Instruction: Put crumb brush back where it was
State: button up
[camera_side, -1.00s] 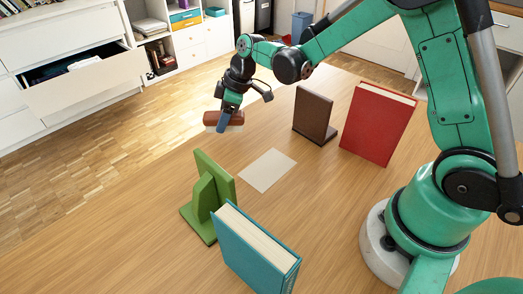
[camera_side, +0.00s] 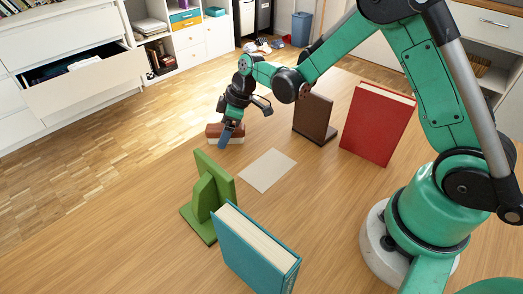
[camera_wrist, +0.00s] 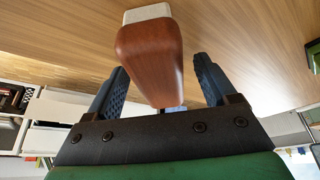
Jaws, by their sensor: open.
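The crumb brush (camera_side: 212,131) has a red-brown wooden back and pale bristles. It sits at the table's far left edge, apparently bristles down on the wood. My gripper (camera_side: 222,138) is over it, fingers pointing down. In the wrist view, the brush (camera_wrist: 150,55) lies between the two blue fingers of my gripper (camera_wrist: 160,85). The fingers are apart, with a gap showing on the right side; whether the left finger touches it is hard to tell. Part of the brush is hidden behind a finger in the side view.
A pale rectangular sheet (camera_side: 267,170) lies bare mid-table. A green bookend (camera_side: 212,195) and teal book (camera_side: 255,250) stand in front; a brown bookend (camera_side: 313,116) and red book (camera_side: 377,123) stand behind. Across the floor, a cabinet drawer (camera_side: 85,86) is open.

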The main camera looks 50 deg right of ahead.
jog(key=shift+r, duration=0.1)
jog(key=v, duration=1.2)
jog(key=s+a+r+m+t+h, duration=0.1)
jog(key=s+m+t+h, duration=0.2)
jog(key=s+m, duration=0.6)
jog(key=s+t, duration=0.1)
jog(key=s, duration=0.2)
jog(key=shift+r, duration=0.4)
